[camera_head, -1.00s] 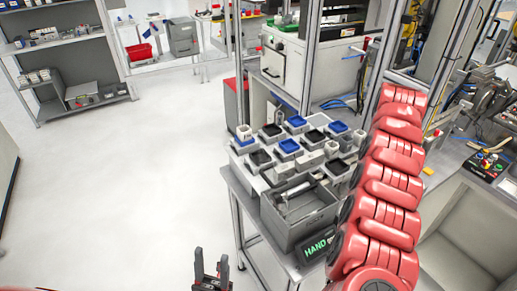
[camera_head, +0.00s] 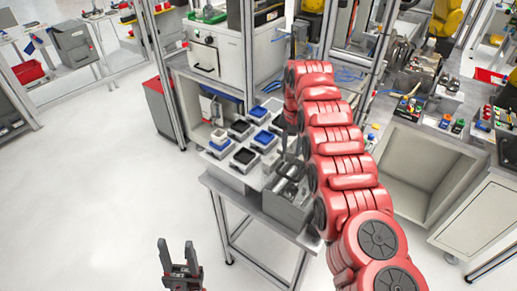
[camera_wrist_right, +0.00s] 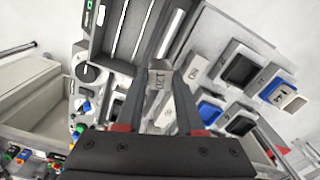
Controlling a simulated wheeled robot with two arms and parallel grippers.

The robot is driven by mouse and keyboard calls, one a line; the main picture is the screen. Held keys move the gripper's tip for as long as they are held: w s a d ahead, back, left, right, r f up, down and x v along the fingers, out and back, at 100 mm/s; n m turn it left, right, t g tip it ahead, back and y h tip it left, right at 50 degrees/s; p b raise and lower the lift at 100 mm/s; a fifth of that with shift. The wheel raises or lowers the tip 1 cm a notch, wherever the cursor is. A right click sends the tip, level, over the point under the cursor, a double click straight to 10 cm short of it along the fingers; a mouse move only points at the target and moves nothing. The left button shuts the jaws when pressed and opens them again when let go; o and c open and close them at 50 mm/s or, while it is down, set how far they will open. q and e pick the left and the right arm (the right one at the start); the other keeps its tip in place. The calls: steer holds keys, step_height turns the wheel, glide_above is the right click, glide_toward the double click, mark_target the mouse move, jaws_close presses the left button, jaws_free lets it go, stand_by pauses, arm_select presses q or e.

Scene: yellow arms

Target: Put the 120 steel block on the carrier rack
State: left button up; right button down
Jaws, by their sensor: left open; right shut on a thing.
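The steel block marked 120 (camera_wrist_right: 160,73) shows in the right wrist view, with its number facing the camera. My right gripper (camera_wrist_right: 157,88) is shut on it. In the head view my red right arm reaches over the table and largely hides that gripper and the block. The rack (camera_head: 230,163), with black and blue square holders, stands on the table; it also shows in the right wrist view (camera_wrist_right: 222,88), to the right of the block. I take it to be the carrier rack. My left gripper (camera_head: 177,246) is open and empty, low in front of the table.
A grey bin (camera_head: 287,204) with long pieces in it stands beside the rack, close to my right arm. A white machine (camera_head: 217,55) and metal frame posts stand behind. A worktop with an open cabinet (camera_head: 423,170) is at the right. The floor at the left is clear.

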steer(key=shift+s+a+r+m+p, duration=0.15)
steer(key=shift+a+p, duration=0.1)
steer(key=shift+a, duration=0.15)
steer(key=shift+a+r+m+p, duration=0.15)
steer(key=shift+a+p, duration=0.1)
steer(key=shift+a, duration=0.15)
steer(key=shift+f, duration=0.25)
steer(key=shift+a, duration=0.2)
steer(key=shift+a+r+p, duration=0.1)
steer(key=shift+a+p, duration=0.2)
steer(key=shift+p, duration=0.05)
steer(key=shift+s+a+m, duration=0.1)
steer(key=shift+a+m, duration=0.2)
steer(key=shift+a+p, duration=0.15)
steer(key=shift+p, duration=0.2)
steer(key=shift+s+a+m+p, duration=0.2)
steer(key=shift+a+m+p, duration=0.2)
steer(key=shift+a+p, duration=0.45)
steer(key=shift+s+a+m+p, duration=0.15)
steer(key=shift+a+m+p, duration=0.35)
steer(key=shift+a, duration=0.55)
